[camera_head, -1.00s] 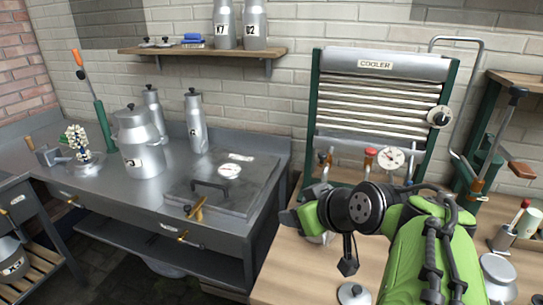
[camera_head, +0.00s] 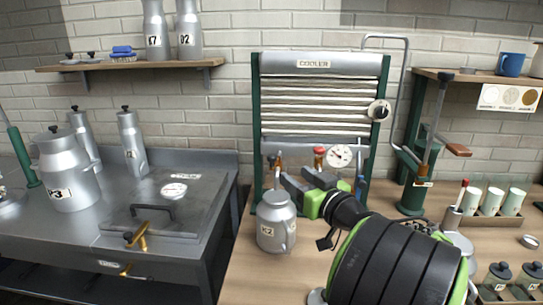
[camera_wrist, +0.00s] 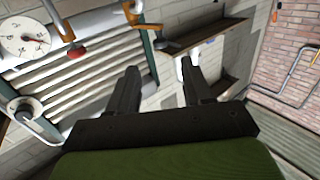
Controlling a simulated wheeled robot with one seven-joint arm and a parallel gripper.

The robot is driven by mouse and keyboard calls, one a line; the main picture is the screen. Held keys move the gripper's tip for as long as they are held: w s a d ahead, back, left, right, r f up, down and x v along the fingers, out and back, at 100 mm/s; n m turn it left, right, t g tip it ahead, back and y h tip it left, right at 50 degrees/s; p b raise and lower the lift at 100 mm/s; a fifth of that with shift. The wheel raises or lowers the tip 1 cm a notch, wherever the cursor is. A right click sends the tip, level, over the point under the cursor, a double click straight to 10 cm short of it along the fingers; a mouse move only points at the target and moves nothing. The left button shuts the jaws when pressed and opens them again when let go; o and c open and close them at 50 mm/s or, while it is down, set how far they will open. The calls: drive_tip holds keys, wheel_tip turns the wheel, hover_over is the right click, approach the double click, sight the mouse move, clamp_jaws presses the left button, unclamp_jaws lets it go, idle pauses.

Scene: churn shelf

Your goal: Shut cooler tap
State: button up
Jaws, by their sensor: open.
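The cooler (camera_head: 318,64) stands against the wall with ribbed white bars in a green frame. A small tap with a brass-orange handle (camera_head: 278,161) is at its lower left. In the wrist view an orange tap handle (camera_wrist: 131,12) shows at the top, above and left of my fingers. My gripper (camera_head: 298,178) is in front of the cooler's lower edge, just right of the tap. In the wrist view my gripper (camera_wrist: 158,70) is open with nothing between its fingers. The tap's lower part is partly hidden in the head view.
A red knob (camera_head: 319,154) and a gauge (camera_head: 340,156) sit right of the tap. The K2 can (camera_head: 276,220) stands below the tap, close to my gripper. A round dial (camera_head: 379,110) is on the cooler's right side. A green lever device (camera_head: 412,195) stands right.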

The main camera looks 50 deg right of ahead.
sight(272, 156)
drive_tip(key=p+x, duration=0.1)
drive_tip(key=x, duration=1)
drive_tip(key=shift+w+d+f, duration=0.1)
drive_tip(key=shift+w+d, duration=0.05)
drive_tip(key=shift+w, duration=0.2)
drive_tip(key=shift+c, duration=0.3)
clamp_jaws()
